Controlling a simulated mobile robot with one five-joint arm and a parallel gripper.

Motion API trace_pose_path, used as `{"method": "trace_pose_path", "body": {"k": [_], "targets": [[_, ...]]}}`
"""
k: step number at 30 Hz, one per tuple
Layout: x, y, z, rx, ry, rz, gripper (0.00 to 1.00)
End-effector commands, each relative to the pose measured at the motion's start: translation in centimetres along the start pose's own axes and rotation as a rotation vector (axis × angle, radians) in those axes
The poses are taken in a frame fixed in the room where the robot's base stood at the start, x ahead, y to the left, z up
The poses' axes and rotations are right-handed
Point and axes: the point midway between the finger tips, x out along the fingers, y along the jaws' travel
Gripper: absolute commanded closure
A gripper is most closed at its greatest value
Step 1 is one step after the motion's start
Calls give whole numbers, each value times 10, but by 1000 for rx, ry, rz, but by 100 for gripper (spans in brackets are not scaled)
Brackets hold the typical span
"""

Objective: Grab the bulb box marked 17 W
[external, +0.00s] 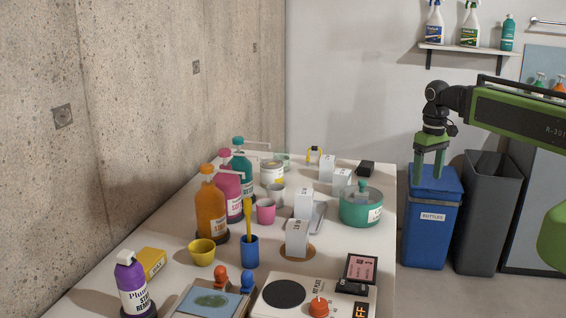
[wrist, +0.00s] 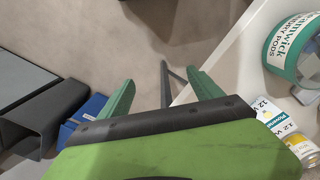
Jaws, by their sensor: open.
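Several white bulb boxes stand on the table. In the external view, one is at the front (external: 297,238), one behind it (external: 304,203), and two lie further back (external: 327,167) (external: 342,182). Their markings are too small to read surely, so I cannot tell which is 17 W. My gripper (external: 428,178) hangs pointing down, open and empty, right of the table, above the blue bin. Its fingers also show in the wrist view (wrist: 160,82).
Bottles (external: 210,205), cups (external: 265,210), and a hot plate (external: 285,292) crowd the table. A blue bin (external: 433,225) and dark bin (external: 482,215) stand on the floor at right.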

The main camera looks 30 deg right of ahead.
Motion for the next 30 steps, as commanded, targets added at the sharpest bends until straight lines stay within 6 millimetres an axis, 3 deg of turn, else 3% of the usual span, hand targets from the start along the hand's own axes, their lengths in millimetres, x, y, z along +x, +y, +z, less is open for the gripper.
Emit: {"method": "trace_pose_path", "body": {"k": [14, 16, 27, 28, 30], "targets": [[0, 0, 0, 0, 0, 0, 25], [0, 0, 0, 0, 0, 0, 33], [0, 0, 0, -54, 0, 0, 33], [0, 0, -2, -85, 0, 0, 33], [0, 0, -24, -169, 0, 0, 33]]}}
